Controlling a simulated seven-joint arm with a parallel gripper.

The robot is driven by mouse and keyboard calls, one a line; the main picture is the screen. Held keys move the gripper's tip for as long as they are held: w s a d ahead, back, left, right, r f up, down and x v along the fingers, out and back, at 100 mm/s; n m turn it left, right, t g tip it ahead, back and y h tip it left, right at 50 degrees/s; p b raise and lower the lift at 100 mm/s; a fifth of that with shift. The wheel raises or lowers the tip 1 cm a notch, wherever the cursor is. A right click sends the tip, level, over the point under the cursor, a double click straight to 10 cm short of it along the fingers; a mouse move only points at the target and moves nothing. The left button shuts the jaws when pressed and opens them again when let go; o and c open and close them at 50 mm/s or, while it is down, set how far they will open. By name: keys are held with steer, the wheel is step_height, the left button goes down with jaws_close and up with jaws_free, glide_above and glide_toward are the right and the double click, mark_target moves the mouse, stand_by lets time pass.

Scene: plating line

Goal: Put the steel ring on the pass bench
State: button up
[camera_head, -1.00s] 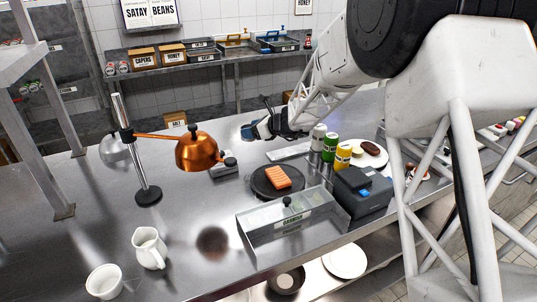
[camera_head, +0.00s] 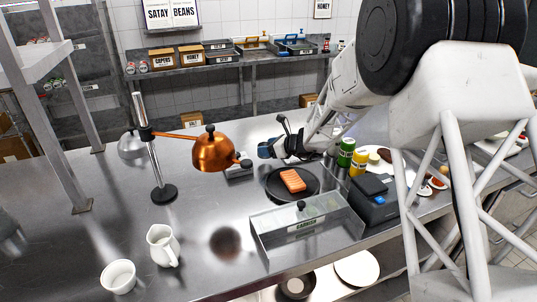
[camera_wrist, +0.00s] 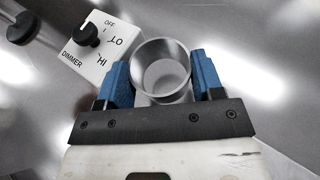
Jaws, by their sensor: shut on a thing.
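My gripper (camera_head: 266,150) reaches over the steel bench (camera_head: 215,200) from the right, behind the black round plate in the picture. In the wrist view my gripper (camera_wrist: 160,76) has its blue fingers on either side of the steel ring (camera_wrist: 162,97) and is shut on it. The ring is a short, open silvery tube, and I look down into it. In the head view I cannot make out the ring at the fingers. The wrist view does not show clearly whether the ring touches the bench.
A white dimmer box (camera_wrist: 95,47) with a black knob lies close to the ring, left of it. A copper heat lamp (camera_head: 212,150) stands left of my gripper. The black plate (camera_head: 312,193) holds an orange fillet. A clear garnish box (camera_head: 300,235) is nearer. The left bench has free room.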

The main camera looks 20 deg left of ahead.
steer(key=shift+f, duration=1.45)
steer(key=shift+f, duration=0.15)
steer(key=o, duration=0.9)
steer(key=shift+o, duration=0.2)
steer(key=shift+v, duration=3.85)
